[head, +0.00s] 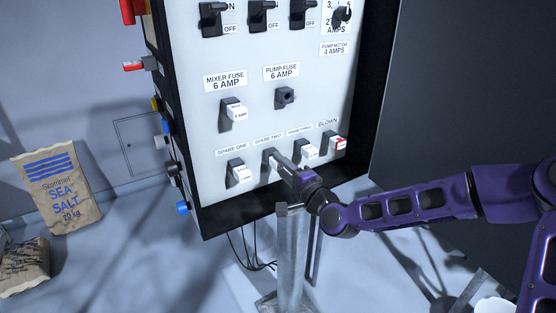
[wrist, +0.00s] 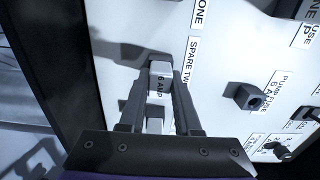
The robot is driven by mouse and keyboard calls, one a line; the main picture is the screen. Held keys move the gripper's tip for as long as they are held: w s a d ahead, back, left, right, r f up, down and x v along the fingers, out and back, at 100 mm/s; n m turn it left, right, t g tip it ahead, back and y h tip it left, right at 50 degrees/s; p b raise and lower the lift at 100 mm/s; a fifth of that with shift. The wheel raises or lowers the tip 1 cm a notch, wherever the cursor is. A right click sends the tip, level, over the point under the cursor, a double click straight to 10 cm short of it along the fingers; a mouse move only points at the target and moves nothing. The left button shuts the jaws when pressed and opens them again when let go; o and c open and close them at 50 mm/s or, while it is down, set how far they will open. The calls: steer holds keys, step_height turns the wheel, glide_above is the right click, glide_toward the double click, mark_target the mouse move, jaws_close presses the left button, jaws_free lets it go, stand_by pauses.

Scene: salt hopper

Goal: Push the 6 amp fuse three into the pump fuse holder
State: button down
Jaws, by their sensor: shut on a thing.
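The pump fuse holder (head: 285,97) is a dark block with an empty round opening, on the white panel under the label PUMP FUSE 6 AMP. It also shows in the wrist view (wrist: 249,97), right of my gripper. My gripper (head: 280,164) is at the SPARE TWO place, below and slightly left of the pump holder. In the wrist view its fingers are shut on a white fuse (wrist: 160,88) marked 6 AMP. I cannot tell whether this fuse is still seated in the spare two holder. No number three is readable on it.
The mixer fuse holder (head: 233,112), SPARE ONE (head: 238,172), SPARE THREE (head: 306,150) and BLOWN (head: 336,144) holders have fuses in them. Switches (head: 262,16) sit above. The cabinet's dark frame (head: 230,223) edges the panel. Salt sacks (head: 57,190) lie at left.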

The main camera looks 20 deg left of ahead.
mark_target(281, 166)
steer(key=shift+p+v, duration=0.35)
steer(key=shift+v, duration=2.35)
steer(key=shift+s, duration=0.1)
